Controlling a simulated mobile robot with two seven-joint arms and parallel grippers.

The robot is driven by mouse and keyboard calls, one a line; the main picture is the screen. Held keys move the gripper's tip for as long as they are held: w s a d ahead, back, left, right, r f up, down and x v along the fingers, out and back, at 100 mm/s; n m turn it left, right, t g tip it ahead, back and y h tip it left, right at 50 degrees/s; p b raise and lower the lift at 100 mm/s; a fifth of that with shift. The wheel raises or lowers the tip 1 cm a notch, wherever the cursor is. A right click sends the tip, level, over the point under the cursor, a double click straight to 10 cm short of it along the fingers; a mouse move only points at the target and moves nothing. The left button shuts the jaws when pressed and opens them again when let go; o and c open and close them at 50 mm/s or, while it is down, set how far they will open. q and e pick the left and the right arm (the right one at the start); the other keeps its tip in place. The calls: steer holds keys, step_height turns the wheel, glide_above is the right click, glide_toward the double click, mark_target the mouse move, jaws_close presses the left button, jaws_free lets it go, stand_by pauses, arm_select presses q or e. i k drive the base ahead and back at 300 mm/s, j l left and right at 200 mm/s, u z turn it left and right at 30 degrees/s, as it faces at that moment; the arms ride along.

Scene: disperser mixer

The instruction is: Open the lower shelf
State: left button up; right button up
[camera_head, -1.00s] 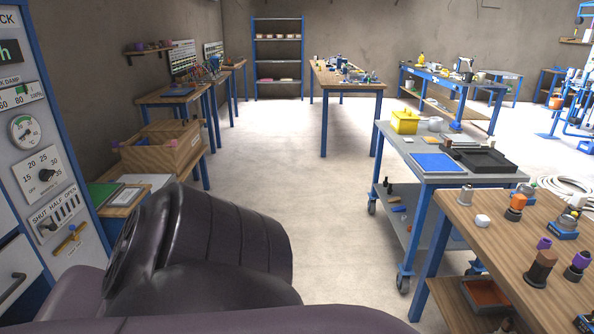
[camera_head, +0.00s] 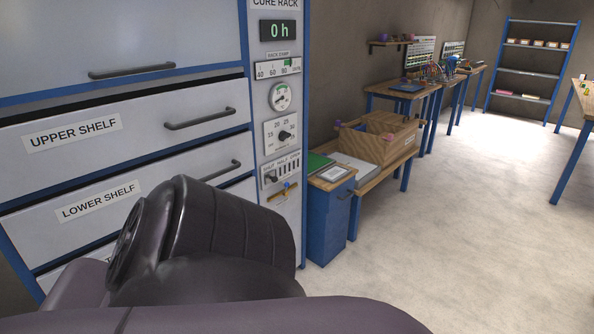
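The lower shelf (camera_head: 146,188) is a pale grey drawer front labelled "LOWER SHELF" at the left, in a blue-framed cure rack. Its dark bar handle (camera_head: 221,172) is at its upper right. The drawer looks shut. My dark arm covers its lower right part. Above it is the upper shelf (camera_head: 150,130) with its own dark handle (camera_head: 200,119). Dark arm links of mine fill the bottom of the view, in front of the rack. Neither gripper shows in the view.
A control panel (camera_head: 282,141) with a dial, knob and 0 h display stands right of the drawers. Beside it are a blue cabinet (camera_head: 325,227) and a low bench with a wooden crate (camera_head: 375,142). The floor (camera_head: 450,240) at the right is clear.

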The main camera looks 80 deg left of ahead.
mark_target(43, 229)
steer(key=u, duration=3.4)
